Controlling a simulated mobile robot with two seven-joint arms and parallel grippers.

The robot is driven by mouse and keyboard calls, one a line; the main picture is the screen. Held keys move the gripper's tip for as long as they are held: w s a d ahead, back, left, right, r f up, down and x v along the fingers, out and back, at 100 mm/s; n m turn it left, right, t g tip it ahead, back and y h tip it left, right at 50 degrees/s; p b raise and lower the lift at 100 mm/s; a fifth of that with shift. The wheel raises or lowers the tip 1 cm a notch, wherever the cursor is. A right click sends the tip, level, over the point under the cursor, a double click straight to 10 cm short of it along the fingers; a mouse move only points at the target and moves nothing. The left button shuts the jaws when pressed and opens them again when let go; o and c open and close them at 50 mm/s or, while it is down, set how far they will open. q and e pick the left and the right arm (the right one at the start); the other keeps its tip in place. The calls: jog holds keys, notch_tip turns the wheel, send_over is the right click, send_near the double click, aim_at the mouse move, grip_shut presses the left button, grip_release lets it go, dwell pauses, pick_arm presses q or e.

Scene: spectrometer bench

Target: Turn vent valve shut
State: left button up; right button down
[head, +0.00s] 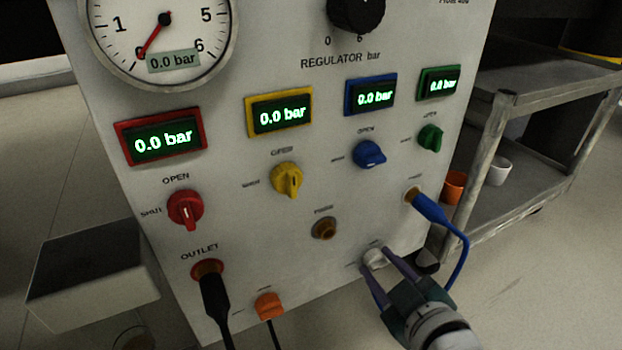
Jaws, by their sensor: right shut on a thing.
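A pale grey-white knob (372,258) sits low on the front of the panel (230,220), right of centre. I take it for the vent valve, but the labels around it are too small to read. My right gripper (379,263) comes in from the lower right. Its two purple fingers are shut on this knob, one on each side. The fingers partly hide the knob, so I cannot tell which way its handle points. My left gripper is not in view.
Red (186,209), yellow (287,180), blue (369,154) and green (431,137) knobs sit higher on the panel. A blue hose (458,250) hangs just right of my gripper. A black hose (215,300) hangs at the lower left. A metal shelf (520,150) stands behind, right.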

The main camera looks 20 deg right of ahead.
jog(key=shift+w+r+n, duration=0.1)
jog(key=shift+r+n, duration=0.05)
jog(key=shift+n, duration=0.15)
dwell(0.4)
jog(key=c, duration=0.8)
grip_release()
jog(key=shift+c, duration=0.2)
jog(key=o, duration=0.4)
jog(key=shift+s, duration=0.2)
jog(key=shift+s+a+r+p, duration=0.1)
jog(key=shift+s+r+p, duration=0.05)
jog(key=shift+s+p, duration=0.2)
jog(key=p+v, duration=0.5)
jog(key=v, duration=0.4)
